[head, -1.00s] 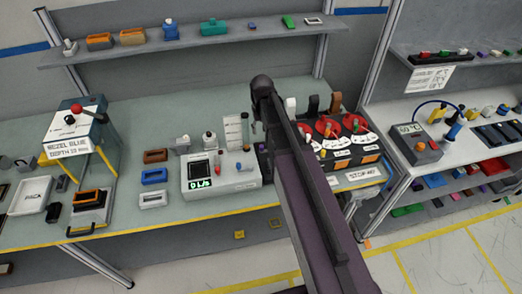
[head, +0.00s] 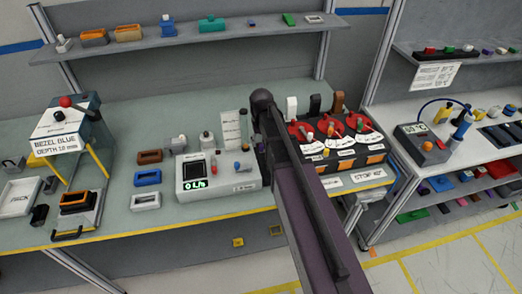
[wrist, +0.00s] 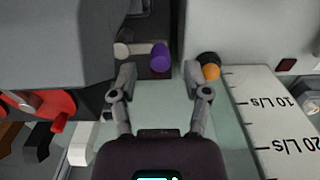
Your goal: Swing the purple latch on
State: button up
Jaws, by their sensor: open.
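The purple latch (wrist: 160,57) shows in the wrist view as a short rounded purple piece on a dark mount, with a pale cylinder (wrist: 122,50) to its left. My gripper (wrist: 158,80) is open. Its two fingers stand left and right of the latch's line, with the latch just beyond and between the fingertips. Nothing is held, and I cannot tell whether a finger touches it. In the head view my arm covers the gripper and most of the area around the latch.
A white scale card (wrist: 272,115) lies close right of the gripper, with an orange-and-black knob (wrist: 209,66) near the right fingertip. A red disc (wrist: 45,105) is at left. In the head view, the flow meter box (head: 220,182) reads 0 L/s, and red-disc units (head: 335,135) stand right of my arm.

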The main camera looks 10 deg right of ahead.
jog(key=shift+f+b, duration=0.95)
jog(key=shift+f, duration=0.25)
jog(key=shift+c, duration=0.2)
grip_shut()
